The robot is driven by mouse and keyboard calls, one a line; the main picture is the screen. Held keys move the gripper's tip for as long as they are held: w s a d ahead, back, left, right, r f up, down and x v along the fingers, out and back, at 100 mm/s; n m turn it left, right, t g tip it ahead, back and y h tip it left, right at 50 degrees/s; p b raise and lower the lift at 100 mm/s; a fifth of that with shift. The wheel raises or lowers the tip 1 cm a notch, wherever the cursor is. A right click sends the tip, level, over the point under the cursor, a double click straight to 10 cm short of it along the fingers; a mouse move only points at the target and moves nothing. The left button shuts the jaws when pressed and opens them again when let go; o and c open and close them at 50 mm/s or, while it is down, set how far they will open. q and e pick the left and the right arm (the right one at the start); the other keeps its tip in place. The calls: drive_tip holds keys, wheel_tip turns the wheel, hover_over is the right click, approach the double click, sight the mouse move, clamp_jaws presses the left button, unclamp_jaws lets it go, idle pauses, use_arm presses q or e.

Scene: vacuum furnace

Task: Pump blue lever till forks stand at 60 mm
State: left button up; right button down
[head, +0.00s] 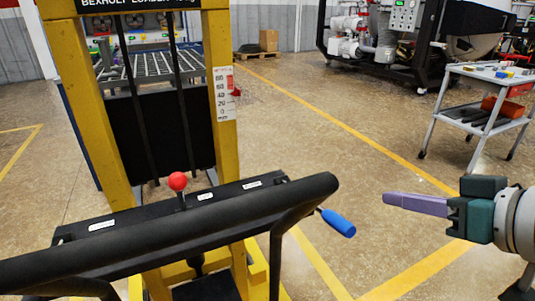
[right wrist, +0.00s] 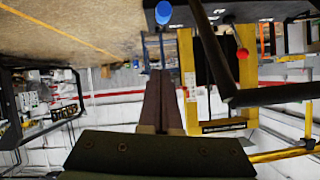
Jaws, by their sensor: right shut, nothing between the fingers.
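The blue lever (head: 338,222) sticks out at the right end of the stacker's black handle bar (head: 180,222). It also shows at the top of the right wrist view (right wrist: 163,12), where the scene appears upside down. My right gripper (head: 386,198), with purple fingers, is shut and empty, to the right of the blue lever and apart from it. Its fingers show in the right wrist view (right wrist: 158,73). A white scale (head: 223,95) with a red pointer (head: 236,92) is on the right yellow mast post; the exact reading is too small to tell. The forks are not clearly seen.
A red-knobbed lever (head: 178,182) stands on the black panel behind the bar. A grey cart (head: 488,78) with tools is at the right. A pump machine (head: 390,40) stands behind. Floor between stacker and cart is clear, with yellow lines.

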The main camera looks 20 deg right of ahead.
drive_tip(key=shift+w+r, duration=0.1)
drive_tip(key=shift+r, duration=0.05)
drive_tip(key=b+x, duration=0.3)
drive_tip(key=x, duration=0.7)
drive_tip(key=shift+w+f+b, duration=0.1)
drive_tip(key=shift+f+b, duration=0.1)
drive_tip(key=shift+b, duration=0.1)
drive_tip(key=shift+s+a+f, duration=0.1)
drive_tip(key=shift+s+f, duration=0.15)
drive_tip(key=shift+f, duration=0.35)
drive_tip(key=shift+s+a+f, duration=0.1)
drive_tip(key=shift+s+f, duration=0.15)
drive_tip(key=shift+f, duration=0.35)
drive_tip(key=shift+s+a+f, duration=0.1)
drive_tip(key=shift+s+f, duration=0.05)
drive_tip(key=shift+f, duration=0.4)
